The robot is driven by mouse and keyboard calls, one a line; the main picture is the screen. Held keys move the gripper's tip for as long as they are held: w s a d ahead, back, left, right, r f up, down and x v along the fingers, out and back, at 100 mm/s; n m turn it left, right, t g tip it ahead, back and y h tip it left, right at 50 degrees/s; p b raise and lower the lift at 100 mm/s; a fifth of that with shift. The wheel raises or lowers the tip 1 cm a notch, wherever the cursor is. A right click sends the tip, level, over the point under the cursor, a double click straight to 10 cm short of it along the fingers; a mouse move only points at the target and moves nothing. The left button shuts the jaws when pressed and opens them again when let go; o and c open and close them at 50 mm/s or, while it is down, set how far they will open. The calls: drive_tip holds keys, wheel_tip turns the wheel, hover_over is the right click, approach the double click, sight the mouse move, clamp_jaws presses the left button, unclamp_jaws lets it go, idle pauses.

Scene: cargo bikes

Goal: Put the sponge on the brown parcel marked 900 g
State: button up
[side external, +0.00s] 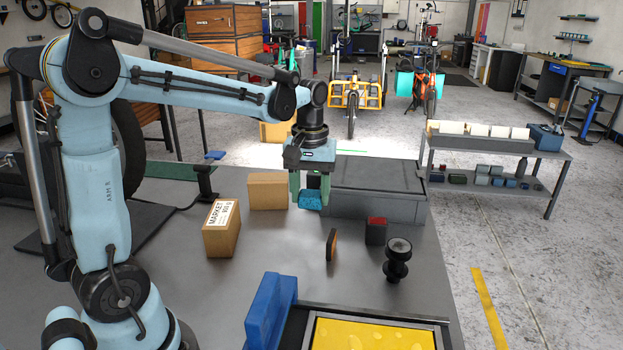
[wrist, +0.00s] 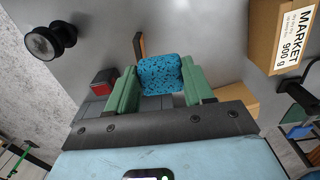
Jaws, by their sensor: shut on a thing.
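The blue speckled sponge (wrist: 161,77) is held between the green fingers of my gripper (wrist: 160,70) in the wrist view. In the side view my gripper (side external: 309,194) points down with the sponge (side external: 311,201) at its tips, above the bench beside the grey case. The brown parcel (side external: 221,232) with a white MARKET label stands upright on the bench, left of and nearer than my gripper. In the wrist view this parcel (wrist: 273,50) is at the upper right, its label reading 900 g. Its top looks bare and clear of my gripper.
A plain brown box (side external: 268,191) stands between the parcel and my gripper, farther back. A grey case (side external: 372,205) is behind right. An orange-black disc (side external: 331,244), a red-topped dark block (side external: 376,231) and a black lamp-like item (side external: 397,261) stand right. A blue block (side external: 270,310) is in front.

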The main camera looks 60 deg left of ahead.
drive_tip(key=s+a+r, duration=0.5)
drive_tip(key=s+r, duration=0.1)
drive_tip(key=s, duration=0.5)
hover_over(220, 215)
wheel_tip(220, 215, down, 7)
drive_tip(key=shift+f, duration=2.1)
drive_tip(key=shift+f, duration=0.1)
drive_tip(key=o, duration=1)
